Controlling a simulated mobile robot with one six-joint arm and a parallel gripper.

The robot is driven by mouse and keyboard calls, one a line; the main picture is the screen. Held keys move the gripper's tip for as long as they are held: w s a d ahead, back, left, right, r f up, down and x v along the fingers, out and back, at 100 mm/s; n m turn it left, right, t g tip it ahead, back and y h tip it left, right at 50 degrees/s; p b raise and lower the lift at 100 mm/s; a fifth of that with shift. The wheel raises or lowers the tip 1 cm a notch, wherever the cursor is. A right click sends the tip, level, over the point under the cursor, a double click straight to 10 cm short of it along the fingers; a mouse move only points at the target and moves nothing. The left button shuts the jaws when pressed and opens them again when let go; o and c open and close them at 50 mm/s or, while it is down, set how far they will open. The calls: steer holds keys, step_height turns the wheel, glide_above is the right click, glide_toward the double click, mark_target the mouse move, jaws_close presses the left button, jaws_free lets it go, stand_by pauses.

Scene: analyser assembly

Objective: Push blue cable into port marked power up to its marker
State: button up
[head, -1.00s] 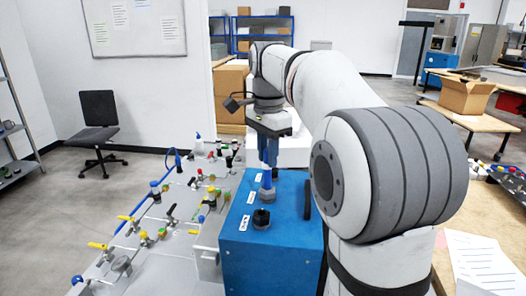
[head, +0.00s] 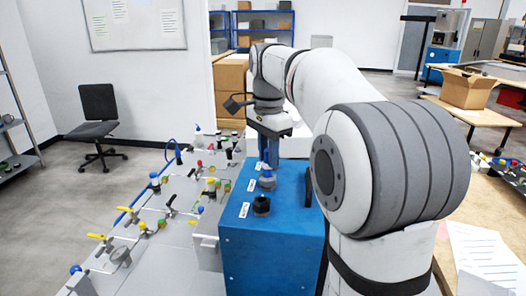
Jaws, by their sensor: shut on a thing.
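The blue analyser box (head: 270,250) stands in front of me with a row of ports on its top. My gripper (head: 269,160) is above the far part of the box, pointing down, shut on the blue cable (head: 267,173). The cable stands upright over a grey port with a blue collar (head: 267,183), and its lower end appears to be in or at that port. How deep it sits and its marker cannot be made out. A black port (head: 261,205) nearer me is empty. Small white labels (head: 244,210) lie beside the ports; their text is unreadable.
A panel with pipes and coloured valves (head: 150,235) runs along the left of the box. A dark handle (head: 308,187) is on the box's right side. A wooden table (head: 490,215) with papers is at the right.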

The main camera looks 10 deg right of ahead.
steer(key=shift+f+b, duration=0.45)
steer(key=shift+f, duration=0.35)
steer(key=o, duration=1)
steer(key=r+p, duration=0.7)
steer(key=shift+s+r, duration=0.1)
steer(key=shift+s, duration=0.1)
steer(key=s+f+n+t, duration=0.1)
steer(key=s+f+n, duration=0.5)
steer(key=s, duration=0.5)
steer(key=s+a+f+n+t, duration=0.1)
steer(key=s+f+n+t, duration=0.1)
steer(key=s+f+n, duration=0.5)
steer(key=s+f, duration=0.1)
steer(key=s, duration=0.3)
steer(key=shift+s+f+n, duration=0.3)
steer(key=shift+s, duration=0.1)
